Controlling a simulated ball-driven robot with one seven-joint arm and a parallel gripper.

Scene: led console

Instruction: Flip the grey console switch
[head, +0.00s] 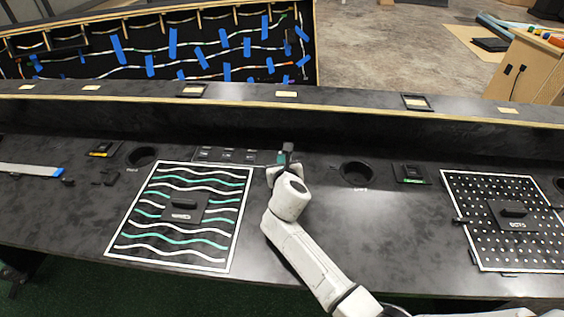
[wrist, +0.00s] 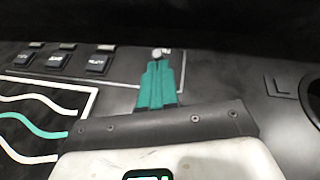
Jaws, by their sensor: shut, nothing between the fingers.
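In the wrist view, the teal fingers of my gripper (wrist: 158,76) are together with nothing between them. A small light-grey round tip, apparently the console switch (wrist: 157,53), shows right at the fingertips; I cannot tell if they touch. The switch's lower part is hidden behind the fingers. In the head view, my gripper (head: 281,157) is over the back of the black console, just right of the button panel (head: 227,155). The switch cannot be made out there, since my arm covers that spot.
A white-framed panel with wavy lines (head: 180,217) lies left of my arm. A round cup hole (head: 357,173) is to the right, and a dotted panel (head: 510,215) farther right. A raised ledge (head: 290,113) runs behind the console. Dark square buttons (wrist: 98,63) sit left of the fingers.

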